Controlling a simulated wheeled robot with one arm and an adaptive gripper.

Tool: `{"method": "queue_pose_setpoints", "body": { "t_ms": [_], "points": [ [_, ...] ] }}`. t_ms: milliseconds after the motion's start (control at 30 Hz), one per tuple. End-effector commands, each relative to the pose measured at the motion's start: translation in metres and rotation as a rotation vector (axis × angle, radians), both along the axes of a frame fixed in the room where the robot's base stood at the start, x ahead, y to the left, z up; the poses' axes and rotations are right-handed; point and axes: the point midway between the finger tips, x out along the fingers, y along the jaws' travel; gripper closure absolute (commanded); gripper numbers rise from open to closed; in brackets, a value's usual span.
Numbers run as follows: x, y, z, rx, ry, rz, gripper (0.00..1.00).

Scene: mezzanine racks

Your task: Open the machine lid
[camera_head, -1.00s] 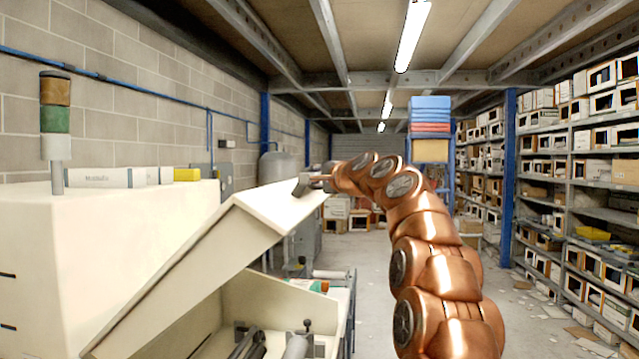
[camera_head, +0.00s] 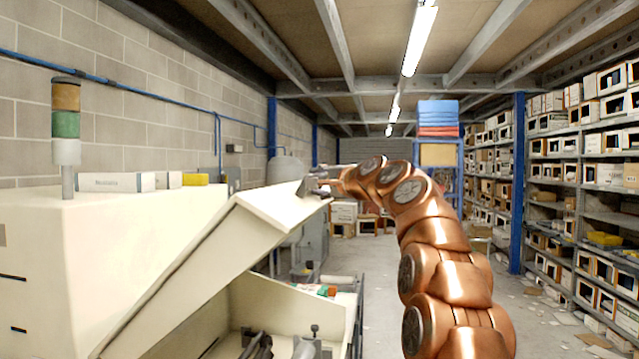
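The machine (camera_head: 110,235) is a large cream-coloured box at the left. Its lid (camera_head: 215,250) is raised at a slant, with a gap below it that shows the inside (camera_head: 285,305) and some dark and grey parts at the bottom. My copper arm comes in from the lower right and bends left. My gripper (camera_head: 312,187) is at the upper right end of the lid, touching or very close to it. The fingers are small and partly hidden, so I cannot tell whether they are open or shut.
A signal light (camera_head: 66,135) stands on the machine's top, near white and yellow boxes (camera_head: 195,179). A bench with small items stands behind the machine. Loaded shelves (camera_head: 585,190) line the right side. The aisle floor (camera_head: 375,255) between is mostly clear, with litter near the shelves.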

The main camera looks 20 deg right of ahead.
Motion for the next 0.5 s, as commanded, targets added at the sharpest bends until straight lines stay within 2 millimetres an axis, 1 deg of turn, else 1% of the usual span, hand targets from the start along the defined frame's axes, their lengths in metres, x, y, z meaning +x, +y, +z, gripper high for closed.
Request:
{"method": "queue_pose_setpoints", "body": {
  "t_ms": [167, 367, 500],
  "points": [
    [-0.006, -0.001, 0.001, 0.001, 0.0, 0.0, 0.53],
    [-0.022, -0.005, 0.001, 0.002, -0.001, 0.0, 0.53],
    [-0.036, -0.008, 0.004, 0.002, -0.003, -0.001, 0.53]
  ]
}}
